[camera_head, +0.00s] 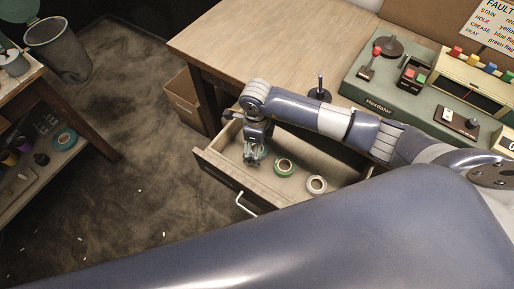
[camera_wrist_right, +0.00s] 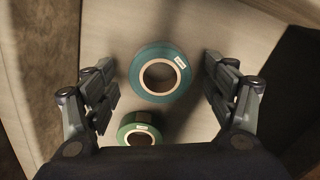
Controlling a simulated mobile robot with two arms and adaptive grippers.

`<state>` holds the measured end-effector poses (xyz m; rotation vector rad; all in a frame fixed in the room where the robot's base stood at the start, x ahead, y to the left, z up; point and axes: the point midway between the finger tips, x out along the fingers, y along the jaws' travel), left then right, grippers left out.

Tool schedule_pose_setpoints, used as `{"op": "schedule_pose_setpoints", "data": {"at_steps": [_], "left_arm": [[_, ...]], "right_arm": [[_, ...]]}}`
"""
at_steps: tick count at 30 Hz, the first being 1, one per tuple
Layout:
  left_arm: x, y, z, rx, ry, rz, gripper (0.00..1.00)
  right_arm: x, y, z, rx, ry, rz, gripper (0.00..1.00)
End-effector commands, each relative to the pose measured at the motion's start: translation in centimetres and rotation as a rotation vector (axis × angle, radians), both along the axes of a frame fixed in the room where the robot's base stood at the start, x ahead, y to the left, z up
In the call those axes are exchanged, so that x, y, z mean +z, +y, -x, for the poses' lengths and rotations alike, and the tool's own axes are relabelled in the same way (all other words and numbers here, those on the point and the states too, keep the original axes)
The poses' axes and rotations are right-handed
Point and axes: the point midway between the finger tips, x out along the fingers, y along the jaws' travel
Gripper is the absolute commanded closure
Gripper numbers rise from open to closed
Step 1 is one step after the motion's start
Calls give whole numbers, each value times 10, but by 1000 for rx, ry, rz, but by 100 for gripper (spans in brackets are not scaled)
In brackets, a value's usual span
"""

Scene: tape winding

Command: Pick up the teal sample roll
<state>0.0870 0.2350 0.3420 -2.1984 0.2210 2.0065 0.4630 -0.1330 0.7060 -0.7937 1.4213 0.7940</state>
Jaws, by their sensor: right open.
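In the right wrist view, the teal sample roll (camera_wrist_right: 139,74) lies flat in the drawer, with a pale core and a small white label. My right gripper (camera_wrist_right: 158,70) is open above it, with one finger on each side and the roll between them, apart from both. In the head view, my right gripper (camera_head: 253,161) points down into the open drawer (camera_head: 226,170) and hides the teal roll or most of it. My left gripper is not in view.
A green roll (camera_head: 284,167) lies close beside the teal one; it also shows in the wrist view (camera_wrist_right: 126,132). The workbench (camera_head: 240,50) stands behind; a cardboard box (camera_head: 183,100) stands left of the drawer.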

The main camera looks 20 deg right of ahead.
Motion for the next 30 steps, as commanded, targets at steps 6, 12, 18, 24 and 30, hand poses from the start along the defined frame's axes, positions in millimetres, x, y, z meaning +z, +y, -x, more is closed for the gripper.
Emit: {"op": "schedule_pose_setpoints", "data": {"at_steps": [6,12,18,24,30], "left_arm": [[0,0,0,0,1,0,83],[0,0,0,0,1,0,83],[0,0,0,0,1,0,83],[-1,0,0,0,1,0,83],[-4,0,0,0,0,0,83]], "right_arm": [[-2,0,0,1,-1,1,22],[-2,0,0,1,0,0,63],[-2,0,0,1,0,0,66],[2,0,-1,1,-1,0,66],[33,0,-2,2,-6,-2,66]]}}
